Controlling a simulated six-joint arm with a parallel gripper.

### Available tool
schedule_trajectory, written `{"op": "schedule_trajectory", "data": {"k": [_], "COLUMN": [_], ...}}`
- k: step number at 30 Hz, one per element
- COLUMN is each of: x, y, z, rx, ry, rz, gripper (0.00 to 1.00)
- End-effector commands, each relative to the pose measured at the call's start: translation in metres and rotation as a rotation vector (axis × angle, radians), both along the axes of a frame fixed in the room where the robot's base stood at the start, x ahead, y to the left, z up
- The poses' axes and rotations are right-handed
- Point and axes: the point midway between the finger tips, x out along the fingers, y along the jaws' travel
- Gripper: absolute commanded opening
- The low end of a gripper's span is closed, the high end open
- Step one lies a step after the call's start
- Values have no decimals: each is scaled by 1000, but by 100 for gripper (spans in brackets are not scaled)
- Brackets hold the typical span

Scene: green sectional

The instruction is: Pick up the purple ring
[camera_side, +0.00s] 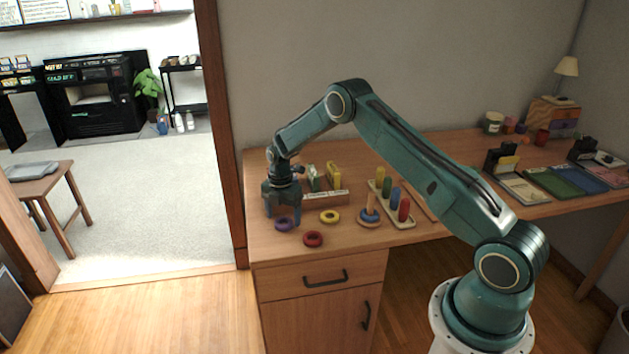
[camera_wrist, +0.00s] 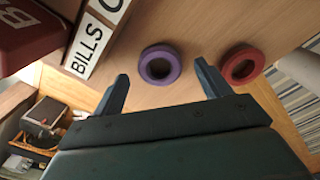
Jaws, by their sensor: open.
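The purple ring (camera_side: 284,225) lies flat on the wooden desk near its left end. In the wrist view the purple ring (camera_wrist: 160,65) shows ahead of my gripper, between the lines of its two fingers. My gripper (camera_side: 284,212) points down just above and behind the ring in the side view. In the wrist view my gripper's fingers (camera_wrist: 162,90) are spread apart with nothing between them. The ring looks apart from both fingers; the exact height gap is hard to tell.
A red ring (camera_side: 313,239) lies close by, near the right finger in the wrist view (camera_wrist: 243,65). A yellow ring (camera_side: 330,216), a stacking peg (camera_side: 370,205) and a board of coloured pegs (camera_side: 404,221) stand to the right. A labelled holder (camera_side: 325,197) stands behind.

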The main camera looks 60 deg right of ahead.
Motion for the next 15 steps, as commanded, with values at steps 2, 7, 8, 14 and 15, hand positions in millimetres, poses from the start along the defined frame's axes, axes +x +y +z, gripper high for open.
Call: {"op": "schedule_trajectory", "data": {"k": [2,7,8,14,15], "x": [0,0,0,0,0], "y": [0,0,0,0,0], "z": [-9,-17,-17,-16,-16], "rx": [1,0,0,0,0], "ry": [1,0,0,0,0], "rz": [0,0,0,0,0], "gripper": [76,76,76,76,76]}}
